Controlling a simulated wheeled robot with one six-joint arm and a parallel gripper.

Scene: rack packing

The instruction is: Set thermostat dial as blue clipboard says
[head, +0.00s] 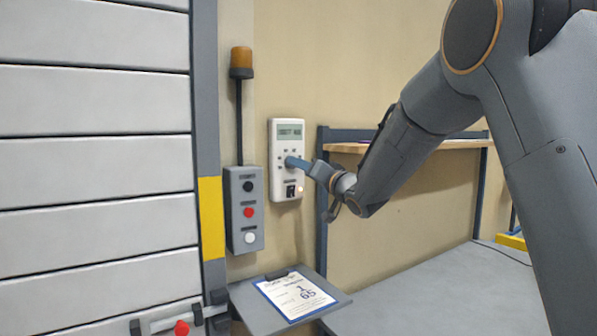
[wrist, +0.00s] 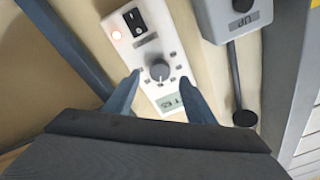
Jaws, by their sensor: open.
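The white thermostat panel (head: 287,126) hangs on the beige wall, with a small greenish display (head: 290,131) at its top. Its round grey dial (wrist: 159,71) shows in the wrist view, ringed by small marks. My gripper (wrist: 160,77) is open, with one blue finger on each side of the dial; I cannot tell whether they touch it. In the head view my gripper (head: 293,162) covers the dial.
A black rocker switch (wrist: 135,20) and a lit lamp (wrist: 116,34) sit on the panel. A grey button box (head: 244,240) and an amber beacon (head: 241,62) are to its left, beside a slatted shutter (head: 95,110). A wood-topped bench (head: 345,148) stands right.

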